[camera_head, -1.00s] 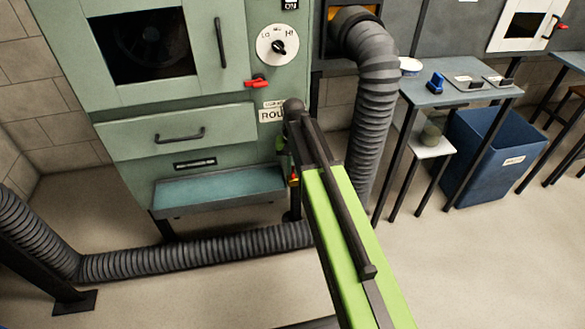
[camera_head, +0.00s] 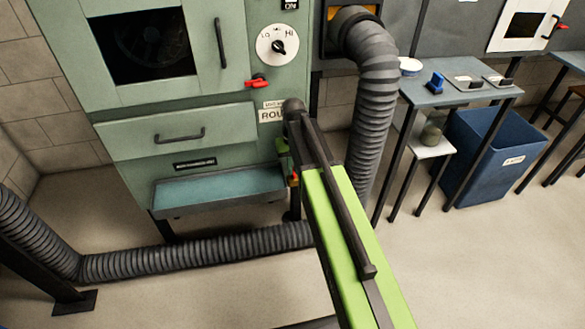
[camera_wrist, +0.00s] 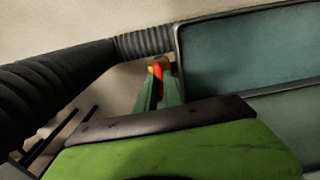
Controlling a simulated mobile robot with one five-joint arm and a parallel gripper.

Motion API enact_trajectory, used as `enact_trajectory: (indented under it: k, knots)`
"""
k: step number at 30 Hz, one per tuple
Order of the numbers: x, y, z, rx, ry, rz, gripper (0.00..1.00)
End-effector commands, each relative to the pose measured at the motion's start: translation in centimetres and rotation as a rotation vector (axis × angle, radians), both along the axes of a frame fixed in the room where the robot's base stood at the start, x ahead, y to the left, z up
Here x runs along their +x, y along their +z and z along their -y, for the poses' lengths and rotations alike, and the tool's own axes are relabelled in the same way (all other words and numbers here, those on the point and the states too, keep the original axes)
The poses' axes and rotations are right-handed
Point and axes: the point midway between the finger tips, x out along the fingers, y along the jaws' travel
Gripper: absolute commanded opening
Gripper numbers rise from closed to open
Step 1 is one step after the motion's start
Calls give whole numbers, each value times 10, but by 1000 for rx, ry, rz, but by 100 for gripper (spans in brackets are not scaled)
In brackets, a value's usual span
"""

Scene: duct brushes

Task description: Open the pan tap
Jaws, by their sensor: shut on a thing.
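The pan tap (camera_wrist: 158,68) shows in the wrist view as a small brass body with a red handle, beside the corner of the teal pan (camera_wrist: 245,50). My gripper (camera_wrist: 159,82) has its green fingers closed about the red handle, which partly hides it. In the head view my gripper (camera_head: 286,165) is at the right end of the pan (camera_head: 220,189), mostly hidden behind my arm. Only a speck of the tap's red and orange shows there. I cannot tell how far the handle is turned.
The green cabinet (camera_head: 180,140) stands above the pan, with a dial (camera_head: 277,46) and a red lever (camera_head: 257,82). A ribbed duct (camera_head: 372,110) hangs to the right, and another duct (camera_head: 190,258) lies along the floor in front. The floor at right front is clear.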

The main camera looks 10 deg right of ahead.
Motion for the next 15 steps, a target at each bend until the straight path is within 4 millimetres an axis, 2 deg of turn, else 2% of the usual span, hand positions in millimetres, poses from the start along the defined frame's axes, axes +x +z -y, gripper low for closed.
enact_trajectory:
  k: [1, 5, 15]
  knots:
    - [0, 0, 0, -1, 1, 0, 15]
    - [0, 0, 0, -1, 1, 0, 32]
    - [0, 2, 0, 0, 1, 0, 33]
